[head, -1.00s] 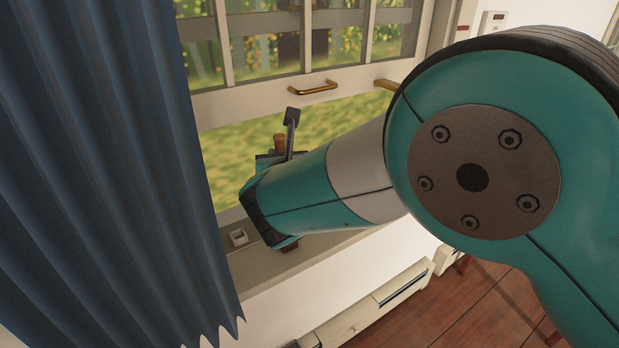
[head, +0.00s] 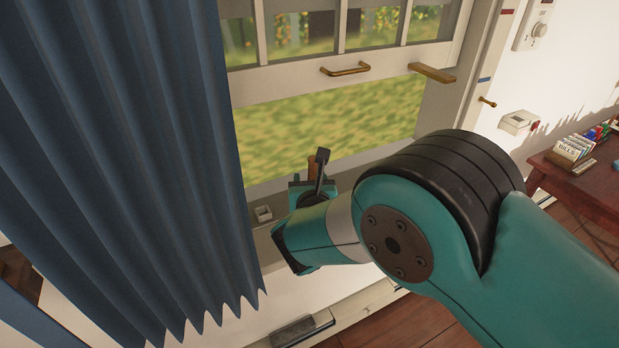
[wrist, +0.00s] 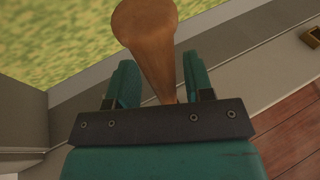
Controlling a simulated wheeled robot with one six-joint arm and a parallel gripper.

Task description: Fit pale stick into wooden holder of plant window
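My gripper (wrist: 160,85) has a brown, wood-coloured stick (wrist: 152,45) between its two fingers in the wrist view. The stick looks wide at its near end and narrows away from the camera. In the head view, the stick (head: 313,168) shows as a short brown piece above my gripper (head: 312,187), over the window sill; its lower part is hidden. A small, light square fitting with a dark recess (head: 263,213) sits on the sill, left of my gripper. A brown block with a recess (wrist: 313,36) shows at the wrist view's right edge. I cannot tell which is the holder.
A blue curtain (head: 130,170) hangs close on the left. The raised sash has a brass handle (head: 346,69) and a wooden bar (head: 432,73) at its right. The opening under the sash is clear. A table with cards (head: 575,170) stands at right.

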